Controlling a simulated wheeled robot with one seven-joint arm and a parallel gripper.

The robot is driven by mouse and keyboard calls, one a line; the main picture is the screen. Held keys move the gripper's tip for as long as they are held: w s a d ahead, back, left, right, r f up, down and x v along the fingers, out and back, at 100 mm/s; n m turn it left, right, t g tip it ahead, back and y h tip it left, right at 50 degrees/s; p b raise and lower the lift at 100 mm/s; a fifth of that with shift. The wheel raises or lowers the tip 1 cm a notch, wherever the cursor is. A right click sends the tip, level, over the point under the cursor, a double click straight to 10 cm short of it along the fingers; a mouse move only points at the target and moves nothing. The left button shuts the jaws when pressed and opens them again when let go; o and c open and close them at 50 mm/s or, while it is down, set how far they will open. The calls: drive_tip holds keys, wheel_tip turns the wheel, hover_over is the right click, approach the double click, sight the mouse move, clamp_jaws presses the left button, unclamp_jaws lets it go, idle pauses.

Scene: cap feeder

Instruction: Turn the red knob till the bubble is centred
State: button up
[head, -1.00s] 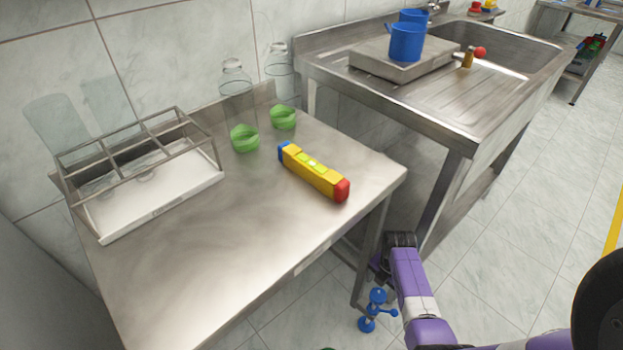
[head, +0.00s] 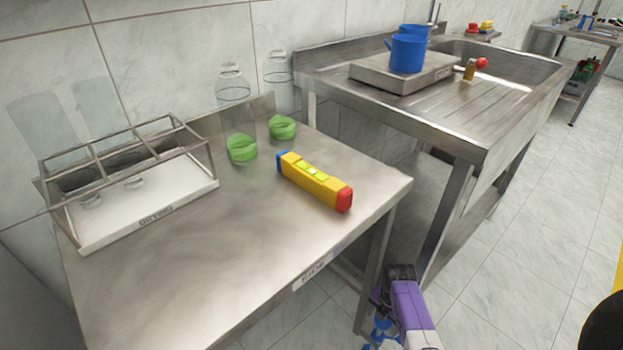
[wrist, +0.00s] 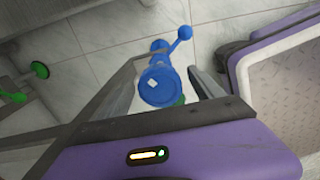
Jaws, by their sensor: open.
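A yellow level-like bar (head: 325,188) lies on the near steel table. It has a red end piece (head: 345,199), a blue far end, and a yellow-green window (head: 312,170) on top. I cannot make out a bubble in it. A separate small red ball (head: 481,63) is beside a brass-coloured post on the sink unit. My gripper (wrist: 165,74) is open in the wrist view, with a blue piece bearing a ball-ended lever (wrist: 161,84) showing between its fingers. In the head view my purple arm is low, beside the table, away from the bar.
Two green caps (head: 242,148) and a wire rack on a white tray (head: 150,222) are on the near table (head: 220,270). Clear bottles stand behind. Blue pots (head: 407,53) sit on a grey platform by the sink. The table's front half is clear.

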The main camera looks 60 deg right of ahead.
drive_tip(key=shift+r+p, duration=3.5)
drive_tip(key=shift+r, duration=0.05)
drive_tip(key=shift+f, duration=0.1)
